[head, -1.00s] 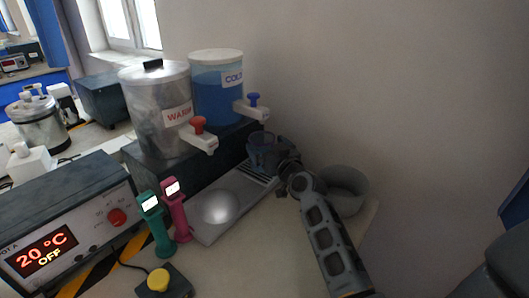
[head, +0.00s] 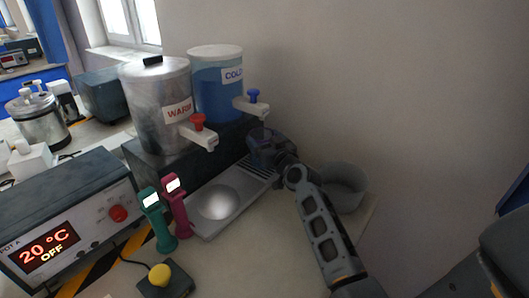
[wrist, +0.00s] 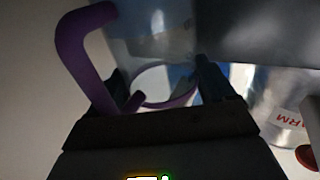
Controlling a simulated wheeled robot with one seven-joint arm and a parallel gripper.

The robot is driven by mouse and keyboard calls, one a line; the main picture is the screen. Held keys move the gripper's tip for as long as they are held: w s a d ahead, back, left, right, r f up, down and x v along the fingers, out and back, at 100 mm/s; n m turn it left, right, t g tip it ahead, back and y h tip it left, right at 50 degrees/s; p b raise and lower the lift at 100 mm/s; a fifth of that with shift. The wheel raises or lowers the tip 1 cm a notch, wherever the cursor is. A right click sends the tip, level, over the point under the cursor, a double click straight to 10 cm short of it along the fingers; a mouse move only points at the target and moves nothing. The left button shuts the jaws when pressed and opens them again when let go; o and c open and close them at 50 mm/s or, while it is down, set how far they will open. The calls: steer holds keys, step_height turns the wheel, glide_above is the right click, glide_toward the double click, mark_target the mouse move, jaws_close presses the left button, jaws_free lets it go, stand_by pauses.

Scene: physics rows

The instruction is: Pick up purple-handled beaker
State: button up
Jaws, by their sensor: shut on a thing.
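The purple-handled beaker is clear, with a purple handle (wrist: 78,55) at the upper left of the wrist view and a purple ring low on its body. My gripper (wrist: 165,88) is shut on the beaker, with its two dark fingers on either side of the clear body. In the head view my gripper (head: 272,150) is by the grated end of the metal drip tray (head: 238,182), below the COLD tap. The beaker there is small, dark and partly hidden by my gripper. I cannot tell whether it touches the tray.
The COLD tank (head: 216,85) and WARM tank (head: 157,105) stand on a dark block behind the tray. A grey tub (head: 343,188) is right of my arm. Green (head: 158,222) and magenta (head: 178,208) handles stand left, beside the control box (head: 75,225). A wall closes off the back right.

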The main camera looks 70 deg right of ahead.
steer(key=shift+r, duration=0.1)
steer(key=c, duration=0.6)
